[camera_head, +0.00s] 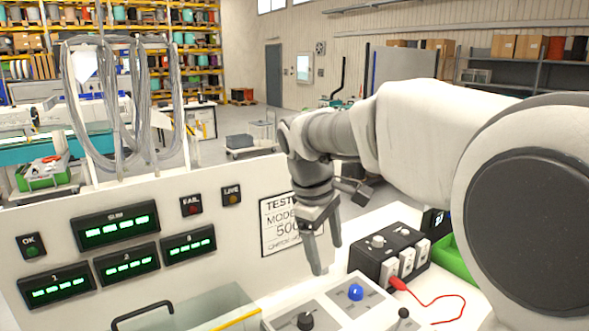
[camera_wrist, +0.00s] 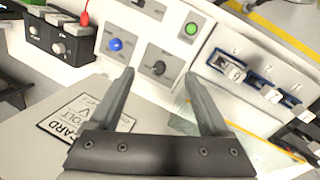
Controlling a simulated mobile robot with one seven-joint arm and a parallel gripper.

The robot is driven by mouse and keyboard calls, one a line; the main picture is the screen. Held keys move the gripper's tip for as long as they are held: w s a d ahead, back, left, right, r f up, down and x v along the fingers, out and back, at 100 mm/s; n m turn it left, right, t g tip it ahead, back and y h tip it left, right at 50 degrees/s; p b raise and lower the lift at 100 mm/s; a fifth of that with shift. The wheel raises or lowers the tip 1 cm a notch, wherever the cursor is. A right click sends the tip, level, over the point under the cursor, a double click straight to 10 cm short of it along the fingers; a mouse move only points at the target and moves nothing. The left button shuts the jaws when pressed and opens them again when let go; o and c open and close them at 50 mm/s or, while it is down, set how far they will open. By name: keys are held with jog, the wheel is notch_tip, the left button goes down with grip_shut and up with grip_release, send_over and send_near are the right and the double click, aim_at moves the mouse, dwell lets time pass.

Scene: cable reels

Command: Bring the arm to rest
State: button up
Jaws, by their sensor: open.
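My gripper (camera_head: 322,250) is at the end of my white and grey arm, which reaches in from the right in the head view. It points down in front of the white tester panel, above the control bench. In the wrist view my gripper (camera_wrist: 165,92) has its two fingers spread apart with nothing between them. Beyond the fingertips lie a blue knob (camera_wrist: 116,45) and a black knob (camera_wrist: 158,68). The fingers look clear of both knobs.
The panel (camera_head: 230,215) carries green displays and a printed label. A black switch box (camera_head: 388,252) with a red cable (camera_head: 440,302) stands right of my gripper. A clear cover with a black handle (camera_head: 142,314) is at the front. Cable loops (camera_head: 125,110) hang behind.

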jog(key=s+d+f+m+t+y, duration=0.1)
jog(key=s+d+m, duration=0.3)
jog(key=s, duration=0.6)
jog(key=s+d+f+m+t+y, duration=0.1)
jog(key=s+d+m+t, duration=0.2)
jog(key=s+m, duration=0.3)
jog(key=s+d, duration=0.1)
jog(key=s, duration=0.3)
jog(key=shift+s+d+m, duration=0.15)
jog(key=shift+s+m, duration=0.15)
